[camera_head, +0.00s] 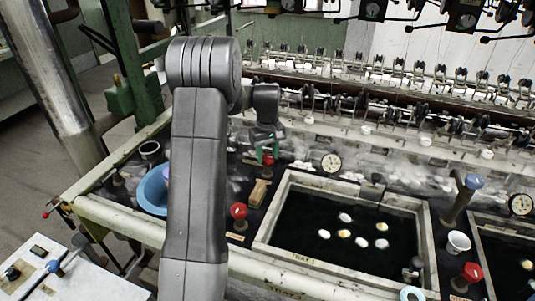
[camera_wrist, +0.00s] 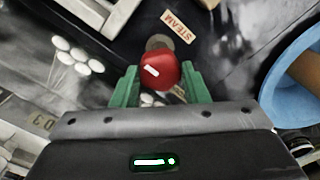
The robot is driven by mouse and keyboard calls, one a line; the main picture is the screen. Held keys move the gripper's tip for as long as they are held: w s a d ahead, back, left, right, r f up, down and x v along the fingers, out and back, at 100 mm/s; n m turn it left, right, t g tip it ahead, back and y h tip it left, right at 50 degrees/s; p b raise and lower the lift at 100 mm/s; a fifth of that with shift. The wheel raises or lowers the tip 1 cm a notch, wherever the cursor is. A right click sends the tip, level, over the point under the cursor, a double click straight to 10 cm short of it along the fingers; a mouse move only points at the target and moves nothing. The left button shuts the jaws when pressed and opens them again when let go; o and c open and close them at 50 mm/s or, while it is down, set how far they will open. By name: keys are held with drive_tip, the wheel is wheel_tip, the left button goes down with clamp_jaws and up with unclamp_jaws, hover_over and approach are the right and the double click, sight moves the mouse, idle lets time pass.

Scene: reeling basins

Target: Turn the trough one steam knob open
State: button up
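The red steam knob (camera_head: 238,211) with a pale mark stands on the dark bench left of the framed trough one (camera_head: 278,216). In the wrist view the knob (camera_wrist: 160,68) appears between my green fingers, with a "STEAM" tag (camera_wrist: 180,26) beside its round base. My gripper (camera_head: 268,152) is open. The wrist view does not show contact between finger and knob.
A blue basin (camera_head: 154,190) stands at the left. A tan block (camera_head: 258,193) lies behind the knob. A round gauge (camera_head: 331,163) stands behind the trough, which holds several white cocoons. Another red knob (camera_head: 472,271) is at the right. Reeling machinery crosses the back.

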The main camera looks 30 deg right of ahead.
sight(267, 157)
drive_tip(key=o, duration=0.4)
drive_tip(key=shift+r, duration=0.1)
wheel_tip(267, 157, up, 14)
drive_tip(key=shift+b, duration=0.35)
drive_tip(key=shift+f, duration=0.25)
wheel_tip(267, 157, down, 14)
drive_tip(key=shift+r+p, duration=0.1)
drive_tip(key=shift+p, duration=0.25)
drive_tip(key=shift+r, duration=0.1)
idle(0.3)
